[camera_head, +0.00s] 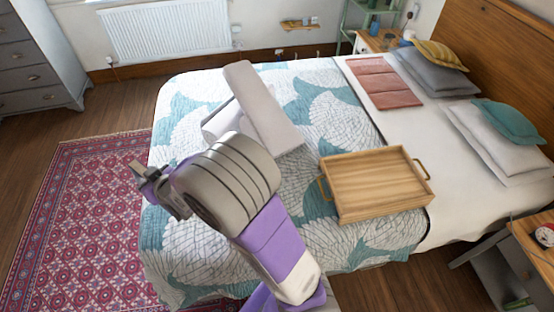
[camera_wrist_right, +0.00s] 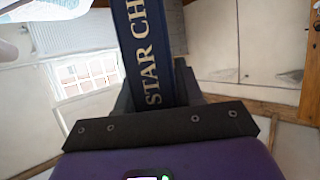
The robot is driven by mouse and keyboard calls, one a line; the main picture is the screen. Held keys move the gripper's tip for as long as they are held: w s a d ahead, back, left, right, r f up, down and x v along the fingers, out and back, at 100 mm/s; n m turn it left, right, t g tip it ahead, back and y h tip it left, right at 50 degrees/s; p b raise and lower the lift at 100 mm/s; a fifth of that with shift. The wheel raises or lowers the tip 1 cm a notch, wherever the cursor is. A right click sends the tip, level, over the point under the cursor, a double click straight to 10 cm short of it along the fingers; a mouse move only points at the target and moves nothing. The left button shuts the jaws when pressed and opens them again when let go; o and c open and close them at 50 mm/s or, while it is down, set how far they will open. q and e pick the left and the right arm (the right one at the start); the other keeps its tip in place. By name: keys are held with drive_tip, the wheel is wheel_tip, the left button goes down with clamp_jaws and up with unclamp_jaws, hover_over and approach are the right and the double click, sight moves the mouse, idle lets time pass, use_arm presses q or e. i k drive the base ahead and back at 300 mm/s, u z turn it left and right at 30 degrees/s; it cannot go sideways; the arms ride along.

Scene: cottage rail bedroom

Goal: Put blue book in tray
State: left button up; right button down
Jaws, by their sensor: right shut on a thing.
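The blue book (camera_wrist_right: 146,50) stands upright in the right wrist view, its dark cover or spine lettered "STAR CH" in gold. My right gripper (camera_wrist_right: 160,90) is shut on its lower end. The wooden tray (camera_head: 404,157), with a handle at each side, lies on the bed and is empty.
A pale block-like object (camera_head: 262,108) lies across the patterned quilt (camera_head: 190,95), left of the tray. A pink folded cloth (camera_head: 383,82) lies behind the tray. Pillows (camera_head: 490,135) fill the headboard side. A bedside table (camera_head: 530,240) stands at the right.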

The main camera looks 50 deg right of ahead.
sight(377, 185)
drive_tip(key=k, duration=1.6)
drive_tip(key=z, duration=1.5)
drive_tip(key=i, duration=1)
